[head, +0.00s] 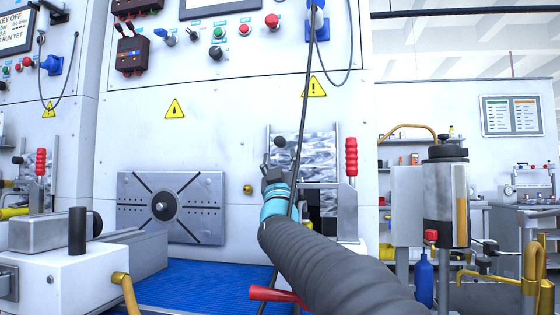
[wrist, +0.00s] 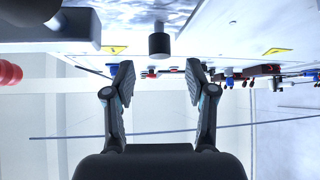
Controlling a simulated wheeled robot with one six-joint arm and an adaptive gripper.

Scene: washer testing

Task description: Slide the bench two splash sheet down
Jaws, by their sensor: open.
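The bench two splash sheet (head: 308,150) is a glossy, rippled grey-white panel in a frame on the machine front, right of centre in the head view. A dark round knob (head: 279,141) shows at its upper left. In the wrist view a black cylindrical knob (wrist: 159,44) stands out from the rippled sheet (wrist: 135,10). My gripper (head: 271,178) is just below the knob in the head view. In the wrist view my gripper (wrist: 161,80) is open and empty, with the knob ahead between the finger lines, apart from both fingertips. My arm hides the sheet's lower left part.
A red-handled clamp (head: 351,157) stands right of the sheet. A thin dark cable (head: 301,110) hangs down in front of the sheet and my arm. A round-hub plate (head: 172,208) is to the left, above a blue mat (head: 190,285). A cylinder unit (head: 445,200) stands at right.

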